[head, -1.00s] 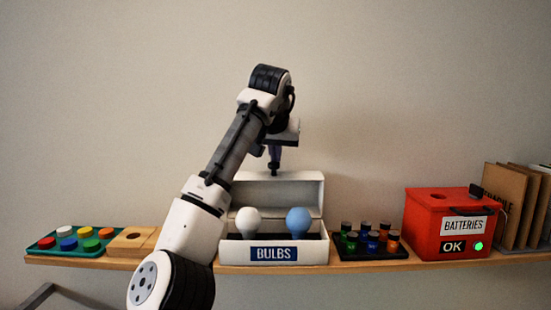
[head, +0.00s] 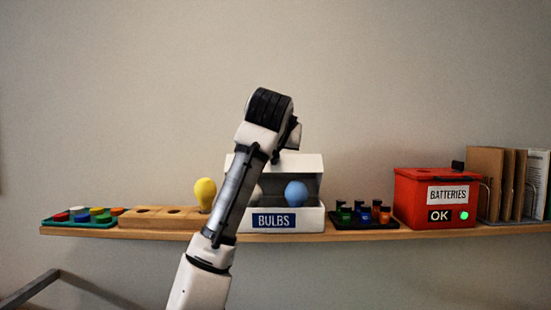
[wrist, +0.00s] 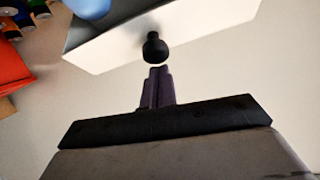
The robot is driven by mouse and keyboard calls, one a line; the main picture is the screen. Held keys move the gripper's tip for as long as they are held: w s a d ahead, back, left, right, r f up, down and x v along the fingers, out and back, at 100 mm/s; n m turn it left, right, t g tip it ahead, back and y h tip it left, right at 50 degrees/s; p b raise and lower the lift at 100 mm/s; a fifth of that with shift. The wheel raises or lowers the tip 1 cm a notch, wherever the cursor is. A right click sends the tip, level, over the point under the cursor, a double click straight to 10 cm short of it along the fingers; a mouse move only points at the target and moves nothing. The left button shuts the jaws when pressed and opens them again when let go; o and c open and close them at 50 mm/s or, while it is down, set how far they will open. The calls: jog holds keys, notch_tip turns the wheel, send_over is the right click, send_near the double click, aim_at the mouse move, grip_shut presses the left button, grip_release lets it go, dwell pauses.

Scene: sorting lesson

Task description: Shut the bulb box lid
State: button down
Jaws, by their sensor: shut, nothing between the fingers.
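The white bulb box (head: 310,216), labelled BULBS, stands on the shelf with its lid (head: 305,163) raised at the back. A blue bulb (head: 296,193) sits in it, and a pale bulb is mostly hidden behind my arm. In the wrist view the lid (wrist: 205,28) shows as a white panel with a black knob (wrist: 155,47). My gripper (wrist: 159,72) is shut and empty, its purple fingertips just short of the knob in the picture; I cannot tell whether they touch. In the head view my arm hides the gripper.
A yellow bulb (head: 205,192) stands at the wooden block (head: 155,217) left of the box. Small coloured batteries (head: 362,213) and the red battery box (head: 437,199) stand to the right. A tray of coloured discs (head: 80,217) lies at the far left.

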jog(key=s+f+t+b, duration=0.7)
jog(key=f+b, duration=0.3)
jog(key=b, duration=0.5)
jog(key=shift+s+f+m+t, duration=0.25)
jog(key=shift+s+m+t, duration=0.05)
jog(key=shift+s+t, duration=0.1)
jog(key=shift+b, duration=0.3)
jog(key=shift+f, duration=0.2)
